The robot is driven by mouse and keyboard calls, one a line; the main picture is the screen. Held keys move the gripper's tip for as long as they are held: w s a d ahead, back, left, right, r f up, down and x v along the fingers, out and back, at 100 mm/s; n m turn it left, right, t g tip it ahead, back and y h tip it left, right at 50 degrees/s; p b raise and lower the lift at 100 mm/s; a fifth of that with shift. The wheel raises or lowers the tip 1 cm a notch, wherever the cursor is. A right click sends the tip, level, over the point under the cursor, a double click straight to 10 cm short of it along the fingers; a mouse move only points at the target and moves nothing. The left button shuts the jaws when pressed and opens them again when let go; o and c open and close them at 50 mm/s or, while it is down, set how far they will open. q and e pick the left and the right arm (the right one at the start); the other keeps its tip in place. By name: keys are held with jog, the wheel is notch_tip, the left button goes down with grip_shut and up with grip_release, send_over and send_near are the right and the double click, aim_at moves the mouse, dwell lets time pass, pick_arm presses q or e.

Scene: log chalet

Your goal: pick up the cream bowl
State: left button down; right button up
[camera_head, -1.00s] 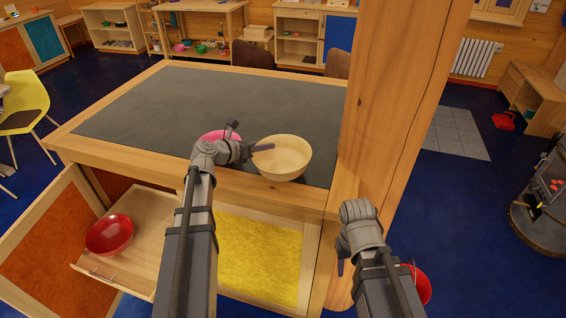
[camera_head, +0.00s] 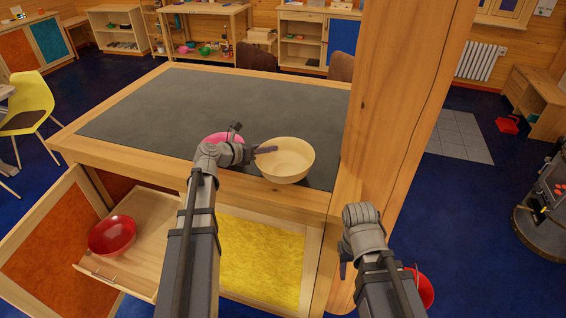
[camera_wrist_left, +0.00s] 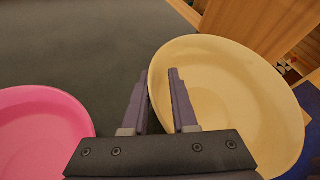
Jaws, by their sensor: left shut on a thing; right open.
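The cream bowl (camera_head: 287,161) stands upright on the dark grey table top near its front right corner. In the left wrist view the cream bowl (camera_wrist_left: 235,100) fills the right side. My left gripper (camera_head: 262,149) is at the bowl's left rim and shut on it. In the left wrist view one finger of the left gripper (camera_wrist_left: 158,100) is inside the bowl and the other is outside, with the wall between them. My right gripper (camera_head: 343,262) is low in front of the wooden post, open; its fingers are partly hidden.
A pink bowl (camera_wrist_left: 40,135) stands left of the cream bowl, mostly hidden behind my left wrist in the head view. A thick wooden post (camera_head: 395,120) rises close on the right. An open drawer (camera_head: 150,235) below holds a red bowl (camera_head: 112,236). The table's (camera_head: 190,105) far part is clear.

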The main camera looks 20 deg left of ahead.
pick_arm(q)
notch_tip(320, 180, up, 10)
jog(key=p, duration=1)
